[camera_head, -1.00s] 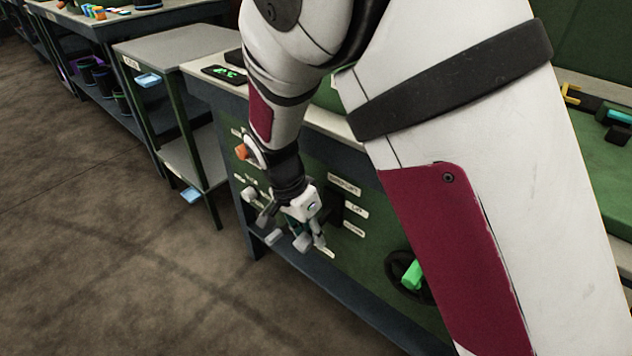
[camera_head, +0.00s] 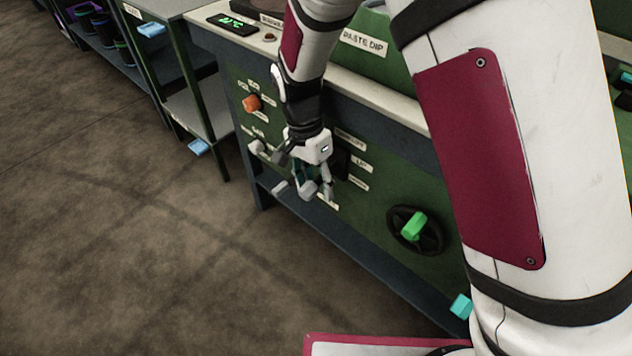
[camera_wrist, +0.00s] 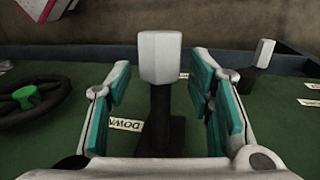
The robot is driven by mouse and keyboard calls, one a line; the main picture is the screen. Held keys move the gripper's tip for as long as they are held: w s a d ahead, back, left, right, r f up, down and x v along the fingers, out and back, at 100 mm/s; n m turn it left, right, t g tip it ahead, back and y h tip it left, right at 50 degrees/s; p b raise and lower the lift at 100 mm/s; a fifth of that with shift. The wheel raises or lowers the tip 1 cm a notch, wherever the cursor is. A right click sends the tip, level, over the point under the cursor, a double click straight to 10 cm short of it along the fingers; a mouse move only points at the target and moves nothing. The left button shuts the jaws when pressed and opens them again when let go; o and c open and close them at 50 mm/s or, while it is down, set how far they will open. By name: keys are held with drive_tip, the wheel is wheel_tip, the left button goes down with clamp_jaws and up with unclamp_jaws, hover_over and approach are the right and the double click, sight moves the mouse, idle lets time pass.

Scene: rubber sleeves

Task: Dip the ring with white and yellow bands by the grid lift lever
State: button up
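In the wrist view a lever with a pale grey handle (camera_wrist: 160,58) on a dark stem stands upright in the picture between the two teal-padded fingers of my gripper (camera_wrist: 160,100). The fingers are open, one on each side, with gaps visible to the handle. A "DOWN" label (camera_wrist: 125,124) lies beside the lever's base. In the head view my gripper (camera_head: 312,180) is at the green front panel, beside an "UP" label (camera_head: 362,165), and partly hides the lever. I do not see the ring with white and yellow bands.
A black handwheel with a green grip (camera_head: 414,228) is right of my gripper, and an orange knob (camera_head: 252,103) is up to the left. Another lever (camera_wrist: 262,55) stands at right in the wrist view. A "PASTE DIP" sign (camera_head: 362,42) is above. Open floor lies left.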

wheel_tip(320, 180, up, 7)
drive_tip(key=w+a, duration=0.1)
drive_tip(key=shift+r, duration=0.15)
idle(0.3)
